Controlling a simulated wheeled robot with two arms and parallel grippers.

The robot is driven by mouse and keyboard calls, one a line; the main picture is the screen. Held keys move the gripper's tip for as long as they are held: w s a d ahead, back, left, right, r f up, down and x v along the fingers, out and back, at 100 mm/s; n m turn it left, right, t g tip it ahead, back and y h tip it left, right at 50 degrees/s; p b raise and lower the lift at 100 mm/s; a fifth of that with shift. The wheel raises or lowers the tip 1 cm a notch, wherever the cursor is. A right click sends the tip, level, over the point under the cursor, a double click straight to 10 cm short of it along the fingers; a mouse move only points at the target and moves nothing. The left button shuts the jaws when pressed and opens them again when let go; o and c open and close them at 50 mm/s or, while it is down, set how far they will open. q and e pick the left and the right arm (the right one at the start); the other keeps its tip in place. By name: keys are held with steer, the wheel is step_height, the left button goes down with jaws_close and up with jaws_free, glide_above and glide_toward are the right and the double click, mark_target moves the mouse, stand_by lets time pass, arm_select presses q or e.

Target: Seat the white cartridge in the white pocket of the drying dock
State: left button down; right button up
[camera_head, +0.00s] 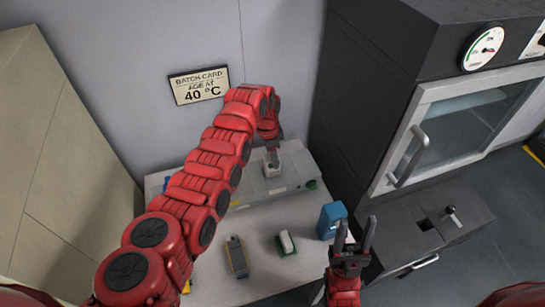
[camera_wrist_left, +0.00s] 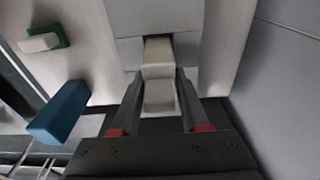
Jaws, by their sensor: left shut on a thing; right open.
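The drying dock is a long grey block (camera_head: 290,170) at the back of the table, also in the left wrist view (camera_wrist_left: 118,52). My left gripper (camera_head: 273,158) is over the dock, with its fingers pointing down. It is shut on the white cartridge (camera_head: 272,172). In the left wrist view the off-white cartridge (camera_wrist_left: 159,97) is between the fingertips, and its far end lines up with an opening in the dock. I cannot tell how deep it sits. My right gripper (camera_head: 355,240) is open and empty, at the table's right front.
A blue block (camera_head: 331,221) stands at the table's right edge. A white piece in a green holder (camera_head: 286,243) and a grey and yellow device (camera_head: 236,257) lie in front of the dock. A dark oven cabinet (camera_head: 388,150) stands on the right.

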arm_select(q)
steer(key=shift+f, duration=0.7)
steer(key=shift+f, duration=0.15)
steer(key=c, duration=0.9)
jaws_free()
steer(key=shift+f, duration=0.1)
steer(key=o, duration=0.5)
